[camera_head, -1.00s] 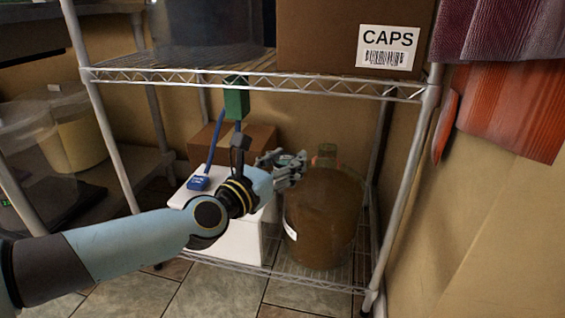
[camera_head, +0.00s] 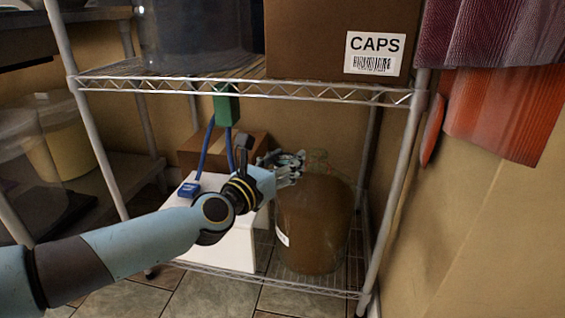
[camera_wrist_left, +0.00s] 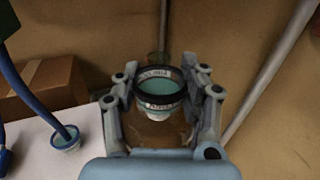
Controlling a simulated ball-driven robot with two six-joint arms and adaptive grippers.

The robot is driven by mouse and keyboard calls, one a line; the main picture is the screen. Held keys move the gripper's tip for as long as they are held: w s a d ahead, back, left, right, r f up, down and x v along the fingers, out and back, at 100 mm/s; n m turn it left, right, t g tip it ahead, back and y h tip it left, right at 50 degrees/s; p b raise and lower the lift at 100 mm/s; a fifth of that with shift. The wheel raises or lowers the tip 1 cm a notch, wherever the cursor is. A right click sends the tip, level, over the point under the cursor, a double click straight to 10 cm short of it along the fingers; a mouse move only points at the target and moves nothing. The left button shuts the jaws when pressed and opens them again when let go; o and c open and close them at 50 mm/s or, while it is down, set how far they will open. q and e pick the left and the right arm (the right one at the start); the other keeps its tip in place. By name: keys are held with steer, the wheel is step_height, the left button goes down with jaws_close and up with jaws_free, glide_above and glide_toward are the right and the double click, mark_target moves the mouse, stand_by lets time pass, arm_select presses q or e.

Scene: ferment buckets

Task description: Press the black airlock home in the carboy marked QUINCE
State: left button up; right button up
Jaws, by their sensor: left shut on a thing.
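The amber-brown carboy (camera_head: 313,228) stands upright on the lower wire shelf. Its white label (camera_head: 282,240) is turned too far aside to read. My left gripper (camera_head: 295,165) is above the carboy's top left. In the left wrist view my gripper (camera_wrist_left: 163,92) is shut on the black airlock (camera_wrist_left: 160,97), a dark round piece with white labels and a pale teal inside. The airlock's foot is over amber glass, and I cannot tell whether it touches the neck. In the head view the fingers hide the airlock. My right gripper is not in view.
A white box (camera_head: 222,235) stands left of the carboy with a blue piece (camera_head: 189,189) on it. A green block (camera_head: 226,105) with blue tubes hangs under the upper shelf. A brown carton (camera_head: 255,145) is behind. The upper shelf edge (camera_head: 250,91) and right post (camera_head: 392,200) frame the space.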

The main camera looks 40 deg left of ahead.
arm_select(q)
steer(key=shift+w+a+f+b, duration=0.1)
steer(key=shift+w+a+b, duration=0.25)
steer(key=shift+w, duration=2)
steer(key=shift+w+a+f+b, duration=0.1)
steer(key=shift+w+a+b, duration=0.25)
steer(key=shift+w, duration=1.95)
steer(key=shift+w+a+f+b, duration=0.15)
steer(key=shift+w+a, duration=0.25)
steer(key=shift+w, duration=1.95)
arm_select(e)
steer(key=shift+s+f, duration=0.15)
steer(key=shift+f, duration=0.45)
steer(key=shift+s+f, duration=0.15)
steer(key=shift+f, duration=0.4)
arm_select(q)
steer(key=shift+r, duration=0.15)
steer(key=shift+w, duration=0.1)
steer(key=shift+w+a+b, duration=0.15)
steer(key=shift+w+b, duration=0.15)
steer(key=shift+w, duration=0.4)
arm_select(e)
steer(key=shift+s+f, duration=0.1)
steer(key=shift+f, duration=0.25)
arm_select(q)
steer(key=shift+f, duration=0.35)
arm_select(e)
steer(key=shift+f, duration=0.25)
